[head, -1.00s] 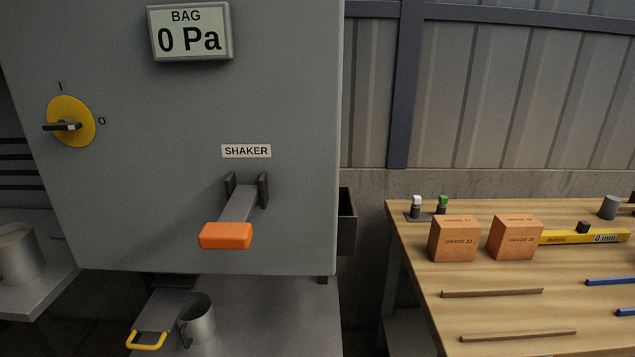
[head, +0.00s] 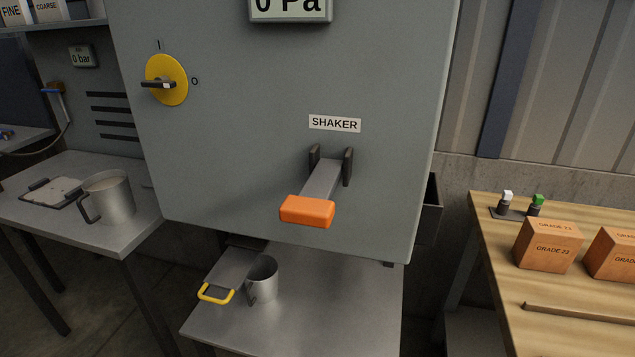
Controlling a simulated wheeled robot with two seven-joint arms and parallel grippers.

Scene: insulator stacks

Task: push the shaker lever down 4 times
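The shaker lever (head: 320,182) is a grey bar with an orange handle (head: 307,211), mounted between two dark brackets on the grey cabinet (head: 230,140). It sticks out toward me and slopes down to the handle. A white SHAKER label (head: 335,123) sits above it. Neither of my grippers shows in the head view, and nothing touches the lever.
A yellow rotary switch (head: 166,80) is at the cabinet's upper left. Below stand a metal table (head: 330,320) with a mug (head: 263,279) and a yellow-handled slide (head: 215,294). A wooden bench (head: 480,230) with orange blocks (head: 548,245) is at right.

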